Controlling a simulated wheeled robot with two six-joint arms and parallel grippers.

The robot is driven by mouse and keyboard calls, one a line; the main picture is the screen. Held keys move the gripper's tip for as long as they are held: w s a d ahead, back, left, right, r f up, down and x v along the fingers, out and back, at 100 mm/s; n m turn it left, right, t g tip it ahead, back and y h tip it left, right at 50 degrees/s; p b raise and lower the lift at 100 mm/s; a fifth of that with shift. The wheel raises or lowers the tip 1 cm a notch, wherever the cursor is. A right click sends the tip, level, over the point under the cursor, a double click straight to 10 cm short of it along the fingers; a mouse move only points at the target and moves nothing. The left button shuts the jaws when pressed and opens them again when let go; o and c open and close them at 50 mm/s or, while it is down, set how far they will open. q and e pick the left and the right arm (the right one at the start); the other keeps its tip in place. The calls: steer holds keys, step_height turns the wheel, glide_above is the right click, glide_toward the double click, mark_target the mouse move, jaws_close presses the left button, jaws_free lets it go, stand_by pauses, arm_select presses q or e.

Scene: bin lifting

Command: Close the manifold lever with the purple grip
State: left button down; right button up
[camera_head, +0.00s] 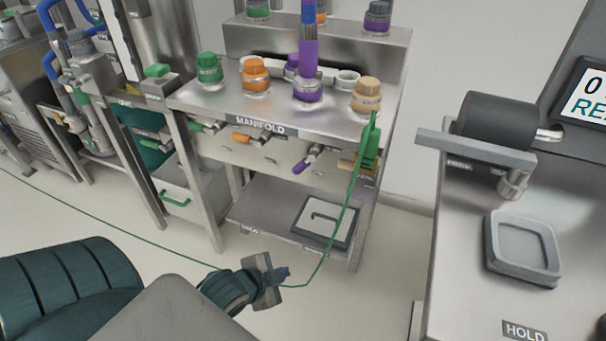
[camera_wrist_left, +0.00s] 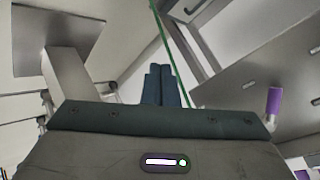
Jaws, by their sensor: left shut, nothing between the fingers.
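The manifold (camera_head: 262,125) is a steel bench with a row of levers along its front. The lever with the purple grip (camera_head: 302,166) sticks out and slants down to the left; its purple grip also shows at the right of the left wrist view (camera_wrist_left: 274,100). The green lever (camera_head: 195,127), orange lever (camera_head: 241,137) and tan lever (camera_head: 349,166) lie nearly level. My left gripper (camera_head: 286,272) is low in front of the bench, below and apart from the purple grip. Its fingers, also in the left wrist view (camera_wrist_left: 161,78), are together and empty. My right gripper is not in view.
A thin green cord (camera_head: 190,252) crosses the floor, passes by my left gripper and rises to a green clip (camera_head: 371,143) at the bench's right end. A scale (camera_head: 325,220) lies on the lower shelf. A counter (camera_head: 470,260) stands at the right.

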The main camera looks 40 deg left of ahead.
mark_target(305, 163)
arm_select(q)
steer(key=w+a+r+m+t+h+p, duration=0.1)
steer(key=w+a+r+m+t, duration=0.1)
steer(key=w+a+r+m, duration=0.5)
steer(key=w+a+r+m+t+h+p, duration=0.1)
steer(key=w+r+m+t, duration=0.3)
steer(key=m, duration=0.7)
steer(key=w+d+f+g+b, duration=0.1)
steer(key=w+d+f+b, duration=0.2)
steer(key=w, duration=0.7)
steer(key=shift+w+a+r+p, duration=0.1)
steer(key=shift+a+r+p, duration=0.2)
steer(key=shift+a, duration=0.35)
steer(key=shift+a+r+p, duration=0.25)
steer(key=shift+a, duration=0.45)
steer(key=shift+w+a+r+p, duration=0.1)
steer(key=shift+a+r+p, duration=0.2)
steer(key=shift+a, duration=0.35)
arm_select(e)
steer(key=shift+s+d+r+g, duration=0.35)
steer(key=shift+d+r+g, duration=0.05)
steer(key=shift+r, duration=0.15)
